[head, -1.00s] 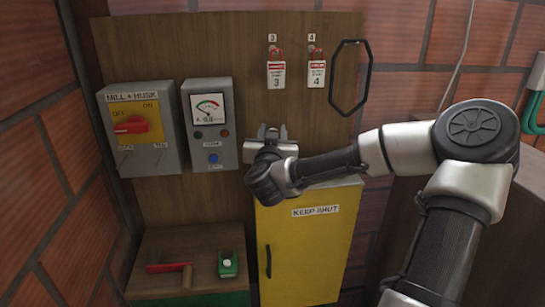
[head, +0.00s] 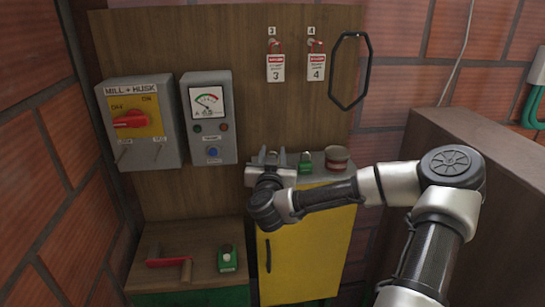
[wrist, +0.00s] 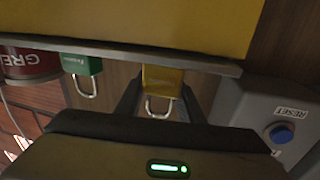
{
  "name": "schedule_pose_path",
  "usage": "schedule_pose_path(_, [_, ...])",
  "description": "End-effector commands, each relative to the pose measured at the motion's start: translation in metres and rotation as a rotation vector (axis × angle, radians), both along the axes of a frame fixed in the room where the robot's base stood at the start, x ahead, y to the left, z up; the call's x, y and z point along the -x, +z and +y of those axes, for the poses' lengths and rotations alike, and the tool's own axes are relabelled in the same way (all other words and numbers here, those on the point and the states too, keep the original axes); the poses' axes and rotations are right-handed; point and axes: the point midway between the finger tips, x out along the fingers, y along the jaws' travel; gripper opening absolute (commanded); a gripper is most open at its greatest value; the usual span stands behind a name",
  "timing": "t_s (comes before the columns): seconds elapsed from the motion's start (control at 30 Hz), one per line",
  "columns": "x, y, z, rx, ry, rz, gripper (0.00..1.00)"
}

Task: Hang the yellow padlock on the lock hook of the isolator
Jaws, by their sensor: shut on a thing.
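My gripper (head: 272,158) is at the left end of the yellow cabinet's top in the head view. In the wrist view, which is upside down, its two dark fingers are shut on the yellow padlock (wrist: 162,79), with the silver shackle pointing away from the cabinet. The padlock is close to the cabinet top; I cannot tell whether it touches it. The head view hardly shows the padlock behind the gripper. The isolator is the grey MILL + HUSK box (head: 137,150) at left, with a red handle (head: 133,119) on a yellow plate. I cannot make out its lock hook clearly.
A green padlock (head: 305,161) and a red tin (head: 336,157) stand right of my gripper on the yellow cabinet (head: 310,240). A grey meter box (head: 209,125) stands between gripper and isolator. Two tags hang above. A low bench (head: 190,245) holds a red-handled tool.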

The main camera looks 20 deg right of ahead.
Motion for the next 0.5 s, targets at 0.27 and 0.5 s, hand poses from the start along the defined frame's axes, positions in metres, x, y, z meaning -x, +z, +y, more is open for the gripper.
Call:
schedule_pose_path(0.27, [-0.0002, -0.0067, 0.0006, 0.002, 0.001, -0.002, 0.1])
schedule_pose_path(0.5, [-0.0001, -0.0097, 0.0004, 0.001, 0.0, 0.0, 0.45])
